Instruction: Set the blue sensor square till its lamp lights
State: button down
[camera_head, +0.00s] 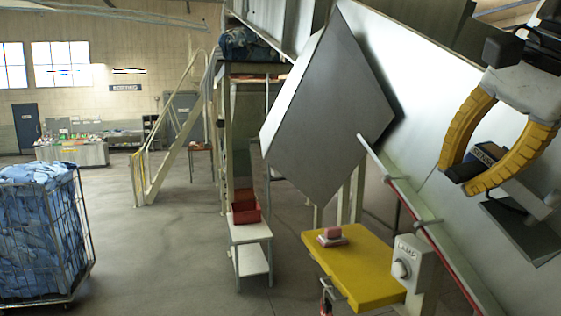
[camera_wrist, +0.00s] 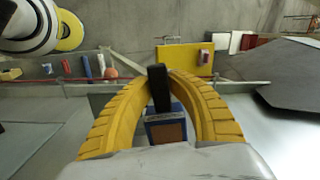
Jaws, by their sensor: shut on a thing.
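The blue sensor (camera_head: 487,153) is at the right in the head view, between the yellow fingers of my gripper (camera_head: 461,174). In the wrist view the sensor (camera_wrist: 166,129) shows a blue body with a brown face, and a black part reaches up between the fingertips. My gripper (camera_wrist: 160,75) is shut on this black part. The sensor looks slightly turned in the wrist view; I cannot tell whether it is square. The lamp (camera_head: 401,269) is a pale round knob on a grey box marked LAMP, and looks unlit. How the sensor is mounted is hidden.
A sloping pale panel and a red-lined rail (camera_head: 420,215) run beside my gripper. A large grey angular box (camera_head: 325,110) hangs left of it. A yellow table (camera_head: 365,280) bears a pink block (camera_head: 332,236). A cage of blue cloth (camera_head: 40,235) stands left; open floor lies between.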

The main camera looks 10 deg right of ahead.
jog(key=shift+w+d+r+m, duration=0.25)
jog(key=shift+w+d+m, duration=0.15)
jog(key=shift+m, duration=0.5)
jog(key=shift+d, duration=0.1)
jog(key=c, duration=1.3)
grip_release()
jog(key=shift+o, duration=0.2)
jog(key=v, duration=0.7)
jog(key=shift+s+r, duration=0.15)
jog(key=shift+r, duration=0.1)
